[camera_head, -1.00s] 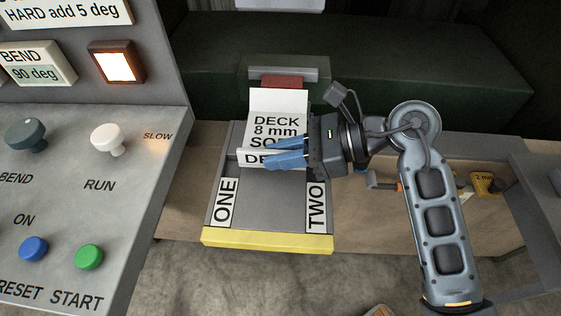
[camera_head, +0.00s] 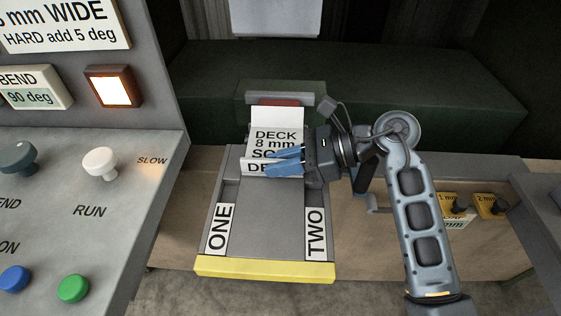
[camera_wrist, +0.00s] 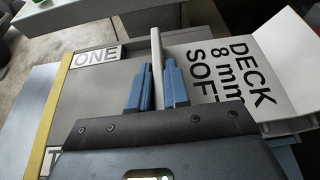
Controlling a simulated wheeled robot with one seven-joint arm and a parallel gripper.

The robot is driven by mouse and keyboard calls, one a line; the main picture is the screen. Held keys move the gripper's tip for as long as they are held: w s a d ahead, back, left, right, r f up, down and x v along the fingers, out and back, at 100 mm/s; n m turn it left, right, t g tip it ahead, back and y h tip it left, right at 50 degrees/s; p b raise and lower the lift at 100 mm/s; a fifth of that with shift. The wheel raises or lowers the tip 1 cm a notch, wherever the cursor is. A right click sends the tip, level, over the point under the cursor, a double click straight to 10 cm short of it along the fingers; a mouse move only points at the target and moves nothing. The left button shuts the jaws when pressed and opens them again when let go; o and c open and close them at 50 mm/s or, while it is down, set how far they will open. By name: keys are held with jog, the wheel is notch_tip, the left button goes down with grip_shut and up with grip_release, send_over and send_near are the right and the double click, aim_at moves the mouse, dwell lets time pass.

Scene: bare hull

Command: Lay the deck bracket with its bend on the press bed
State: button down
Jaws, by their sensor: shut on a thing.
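The deck bracket (camera_head: 276,136) is a pale bent plate lettered DECK, 8 mm and SOFT, with an upturned flap at its far end and a lip at its near end. It is over the far part of the grey press bed (camera_head: 270,215). My gripper (camera_head: 285,161) comes in from the right, its blue fingers shut on the bracket's near lip. In the wrist view the fingers (camera_wrist: 158,85) stand either side of that lip, and the lettered plate (camera_wrist: 230,75) is to the right. I cannot tell whether the bracket touches the bed.
Plates marked ONE (camera_head: 219,228) and TWO (camera_head: 316,232) flank the bed, with a yellow strip (camera_head: 265,269) along its front. A control panel (camera_head: 100,230) with knobs and buttons stands at the left. Yellow gauges (camera_head: 490,206) lie at the right. The bed's front half is clear.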

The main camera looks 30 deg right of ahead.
dwell(0.3)
jog(key=c, duration=0.5)
grip_release()
jog(key=shift+f, duration=0.1)
jog(key=shift+r+p, duration=1.2)
jog(key=shift+r, duration=1.35)
jog(key=shift+b+v, duration=0.55)
jog(key=shift+v, duration=3.35)
